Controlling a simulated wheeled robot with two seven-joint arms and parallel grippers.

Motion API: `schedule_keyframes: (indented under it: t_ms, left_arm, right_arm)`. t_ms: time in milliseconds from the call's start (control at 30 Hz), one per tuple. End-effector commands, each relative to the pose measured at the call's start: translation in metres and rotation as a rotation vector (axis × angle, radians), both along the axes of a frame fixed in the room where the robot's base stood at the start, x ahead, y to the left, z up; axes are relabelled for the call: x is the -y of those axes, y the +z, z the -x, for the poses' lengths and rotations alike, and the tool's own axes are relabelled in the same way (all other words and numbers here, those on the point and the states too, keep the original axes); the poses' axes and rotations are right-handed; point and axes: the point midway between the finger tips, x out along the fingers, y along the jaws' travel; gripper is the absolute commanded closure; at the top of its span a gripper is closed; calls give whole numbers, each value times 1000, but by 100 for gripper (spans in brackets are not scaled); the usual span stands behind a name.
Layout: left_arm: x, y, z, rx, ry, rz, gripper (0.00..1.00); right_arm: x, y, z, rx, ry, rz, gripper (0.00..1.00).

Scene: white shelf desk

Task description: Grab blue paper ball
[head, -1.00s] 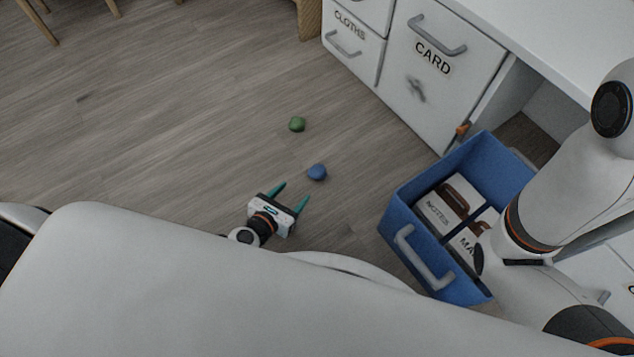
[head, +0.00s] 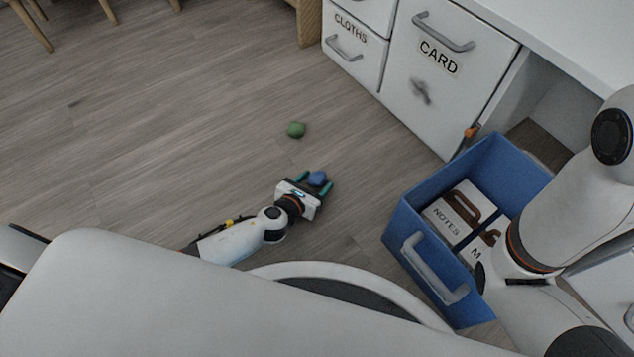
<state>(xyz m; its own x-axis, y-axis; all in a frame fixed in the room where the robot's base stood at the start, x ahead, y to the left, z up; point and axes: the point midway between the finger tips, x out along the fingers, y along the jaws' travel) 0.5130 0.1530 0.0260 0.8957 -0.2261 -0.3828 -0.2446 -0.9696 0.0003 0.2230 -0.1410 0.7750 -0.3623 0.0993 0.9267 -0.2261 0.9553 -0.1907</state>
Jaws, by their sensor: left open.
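The blue paper ball (head: 317,178) lies on the wooden floor in the head view. My left gripper (head: 315,182) is low over the floor, its two green fingers open with the blue ball between them. I cannot tell whether the fingers touch it. My right arm comes in at the right side, and its gripper does not show.
A green paper ball (head: 296,130) lies on the floor beyond the blue one. A blue box (head: 425,230) with a grey handle, holding labelled items, stands at the right. The white desk (head: 440,70) with drawers is behind it. The floor at the left is clear.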

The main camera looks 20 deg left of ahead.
Motion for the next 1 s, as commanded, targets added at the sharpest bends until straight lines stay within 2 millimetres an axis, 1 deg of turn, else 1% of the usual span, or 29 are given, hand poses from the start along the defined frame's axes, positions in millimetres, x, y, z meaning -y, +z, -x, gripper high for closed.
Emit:
schedule_keyframes:
  t_ms: [200, 267, 500, 533, 833, 1000]
  left_arm:
    - [0, 0, -1, -2, 0, 0, 41]
    - [0, 0, -1, -2, 0, 0, 49]
    - [0, 0, -1, -1, 1, -1, 88]
    - [0, 0, 0, -1, 1, -1, 90]
    - [0, 0, 0, -1, 1, -1, 91]
    - [0, 11, -1, -1, 0, 0, 91]
  right_arm:
    - [0, 0, 0, 0, 0, 0, 64]
    - [0, 0, 0, 0, 0, 0, 64]
    - [0, 0, 0, 0, 0, 0, 64]
    - [0, 0, 0, 0, 0, 0, 64]
    - [0, 1, 0, 0, 0, 0, 64]
    - [0, 11, 0, 0, 0, 0, 64]
